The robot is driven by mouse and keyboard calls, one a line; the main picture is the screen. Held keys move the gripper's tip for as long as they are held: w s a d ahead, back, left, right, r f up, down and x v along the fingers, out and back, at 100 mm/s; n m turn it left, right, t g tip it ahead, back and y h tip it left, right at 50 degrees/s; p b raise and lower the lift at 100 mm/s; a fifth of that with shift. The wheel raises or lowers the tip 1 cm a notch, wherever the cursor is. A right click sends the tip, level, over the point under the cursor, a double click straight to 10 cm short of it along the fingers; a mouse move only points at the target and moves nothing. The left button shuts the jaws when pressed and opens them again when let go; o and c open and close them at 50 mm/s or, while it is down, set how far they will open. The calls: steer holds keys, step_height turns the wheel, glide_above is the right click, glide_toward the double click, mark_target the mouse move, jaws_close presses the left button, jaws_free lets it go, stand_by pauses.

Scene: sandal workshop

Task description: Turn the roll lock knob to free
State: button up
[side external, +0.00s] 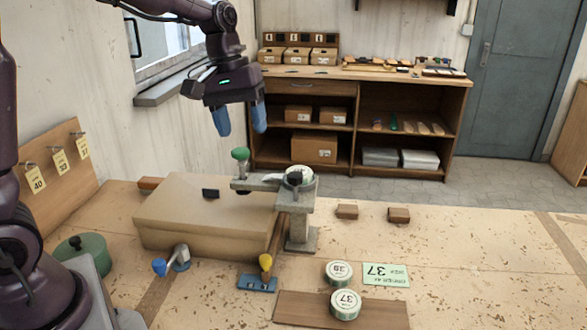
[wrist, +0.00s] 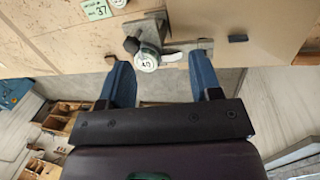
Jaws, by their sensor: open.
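My gripper (side external: 240,125) is open and empty, its blue fingers pointing down, high above the bench and left of the grey stand (side external: 301,226). A black knob (side external: 294,178) sits at the top of the stand, beside a pale roll (side external: 303,171). In the wrist view, the black knob (wrist: 131,45) and the roll marked 40 (wrist: 147,60) lie beyond my open fingers (wrist: 160,75). No free or locked marking is legible on the knob.
A tan box-like block (side external: 190,225) lies left of the stand. Two small brown blocks (side external: 347,212) (side external: 398,215) lie right. The right bench is mostly clear.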

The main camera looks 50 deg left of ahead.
mark_target(295, 174)
steer(key=w+a+n+g+h, duration=0.1)
steer(key=w+n+h, duration=0.2)
steer(key=w+n, duration=0.65)
steer(key=shift+y, duration=0.3)
steer(key=x, duration=1.1)
steer(key=shift+s+f, duration=0.3)
steer(key=shift+f, duration=0.1)
steer(key=shift+c, duration=0.4)
steer(key=c, duration=0.8)
steer(key=shift+c, duration=0.2)
